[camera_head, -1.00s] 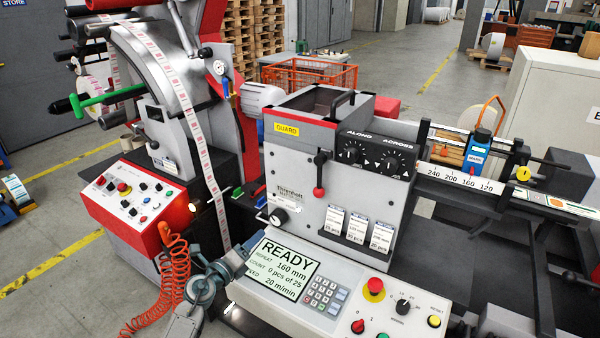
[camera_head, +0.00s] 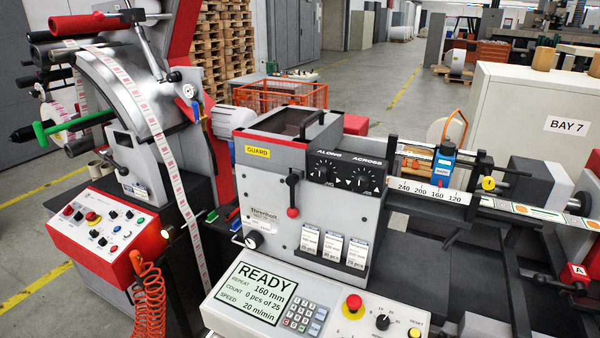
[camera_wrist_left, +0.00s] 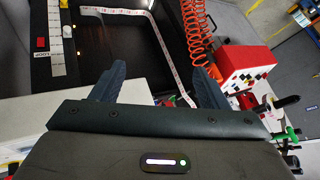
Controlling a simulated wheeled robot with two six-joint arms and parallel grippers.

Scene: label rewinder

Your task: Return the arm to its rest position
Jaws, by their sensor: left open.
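My left gripper (camera_wrist_left: 158,78) shows only in the left wrist view. Its two dark fingers are spread apart, with nothing between them but the scene beyond. A printed label web (camera_wrist_left: 168,48) runs behind the fingers, clear of them as far as I can tell. Neither of my arms shows in the head view. There, the label rewinder's grey guard unit (camera_head: 268,205) stands in the middle, with a display (camera_head: 262,293) reading READY, 160 mm, 0 pcs of 25, 20 m/min. My right gripper is in neither view.
A red control box (camera_head: 100,232) with an orange coiled cable (camera_head: 148,295) stands at the left, and it also shows in the wrist view (camera_wrist_left: 240,72). A white cabinet (camera_head: 520,125) marked BAY 7 is at the right. An orange wire basket (camera_head: 285,97) stands behind the machine.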

